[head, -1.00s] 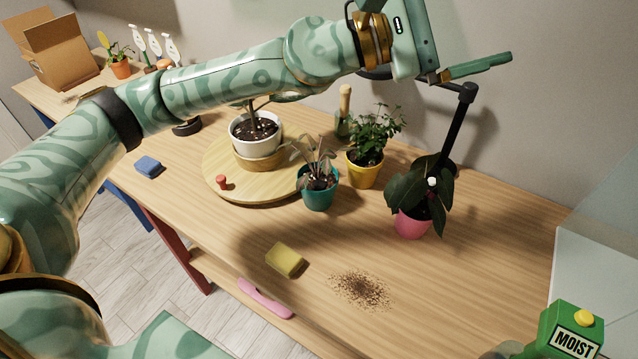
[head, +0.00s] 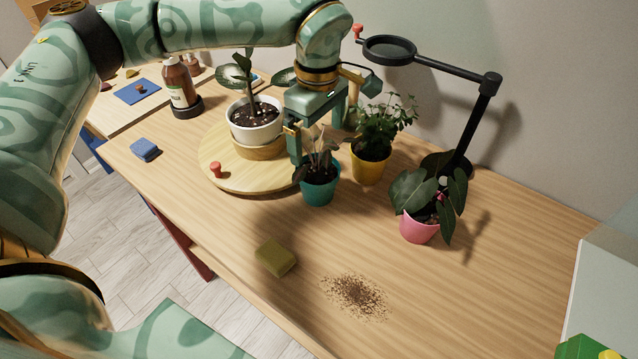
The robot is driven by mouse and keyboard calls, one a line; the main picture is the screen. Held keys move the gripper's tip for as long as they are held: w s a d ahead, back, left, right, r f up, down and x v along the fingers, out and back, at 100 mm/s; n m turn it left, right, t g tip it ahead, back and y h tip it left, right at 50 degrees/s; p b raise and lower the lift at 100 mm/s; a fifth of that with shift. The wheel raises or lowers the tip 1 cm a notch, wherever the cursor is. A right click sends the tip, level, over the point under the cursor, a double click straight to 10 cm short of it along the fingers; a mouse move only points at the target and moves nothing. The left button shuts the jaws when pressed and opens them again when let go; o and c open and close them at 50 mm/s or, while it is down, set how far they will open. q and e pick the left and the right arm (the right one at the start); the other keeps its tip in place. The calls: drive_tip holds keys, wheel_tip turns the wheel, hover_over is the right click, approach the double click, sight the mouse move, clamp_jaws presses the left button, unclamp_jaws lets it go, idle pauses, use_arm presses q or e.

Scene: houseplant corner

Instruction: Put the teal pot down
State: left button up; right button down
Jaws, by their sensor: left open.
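The teal pot (head: 320,192) holds a drooping, brownish plant and stands upright on the wooden table (head: 460,290), close to the right edge of the round wooden board. My left gripper (head: 318,146) points down just above and behind the teal pot, with its fingers apart around the plant's upper leaves. It is open, and the pot rests on the table rather than hanging from it. The leaves partly hide the fingertips, so I cannot tell whether they touch the pot. My right gripper is not in view.
The round board (head: 250,185) bears a white pot (head: 255,130) and a red knob (head: 216,170). A yellow pot (head: 370,168), a pink pot (head: 419,228) and a black magnifier stand (head: 470,130) are close by. A sponge (head: 276,257) and spilled soil (head: 355,296) lie in front.

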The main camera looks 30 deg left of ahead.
sight(318, 173)
use_arm(q)
wheel_tip(318, 173, down, 6)
drive_tip(key=shift+r+b, duration=0.1)
drive_tip(key=shift+b, duration=0.45)
wheel_tip(318, 173, down, 5)
drive_tip(key=shift+f+b, duration=0.2)
drive_tip(key=shift+b, duration=0.8)
drive_tip(key=shift+s+r, duration=0.1)
drive_tip(key=shift+c, duration=0.9)
drive_tip(key=c, duration=1.1)
